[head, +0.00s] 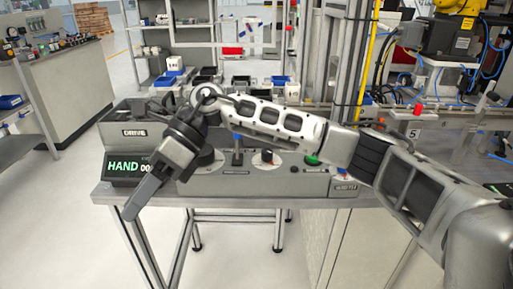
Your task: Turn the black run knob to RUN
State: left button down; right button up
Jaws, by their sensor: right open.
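A grey control console (225,184) stands on a table. My right arm reaches in from the right across its top. My right gripper (148,190) hangs at the console's left part, in front of the edge of the display, pointing down and left. It is open and seems empty; one finger largely hides the other. A small dark knob on a pale round dial (267,157) sits on the console to the right of the gripper, apart from it. A dark round part (207,158) just beside the gripper is partly hidden. I cannot read which of these is marked RUN.
A display (125,168) reads HAND with digits partly covered. A box marked DRIVE (134,132) stands behind it. A black upright lever (237,152) and a green button (312,160) are on the console. Shelves with bins stand behind.

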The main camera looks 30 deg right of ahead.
jog(key=w+d+r+t+h, duration=0.1)
jog(key=w+d+r+h, duration=0.15)
jog(key=d, duration=0.35)
jog(key=w+d+r+t+h, duration=0.1)
jog(key=w+d+r+h, duration=0.15)
jog(key=d, duration=0.35)
jog(key=t+h+b, duration=0.2)
jog(key=h, duration=0.4)
send_near(267, 151)
jog(key=shift+m, duration=0.3)
notch_tip(267, 151, down, 9)
jog(key=shift+w+d+r+b, duration=0.1)
jog(key=shift+w+b, duration=0.05)
jog(key=shift+b, duration=1.05)
pick_arm(q)
jog(key=shift+w+d+f+t, duration=0.2)
jog(key=shift+w+f+t, duration=0.1)
jog(key=shift+w+f, duration=0.4)
jog(key=shift+s, duration=0.1)
pick_arm(e)
grip_shut()
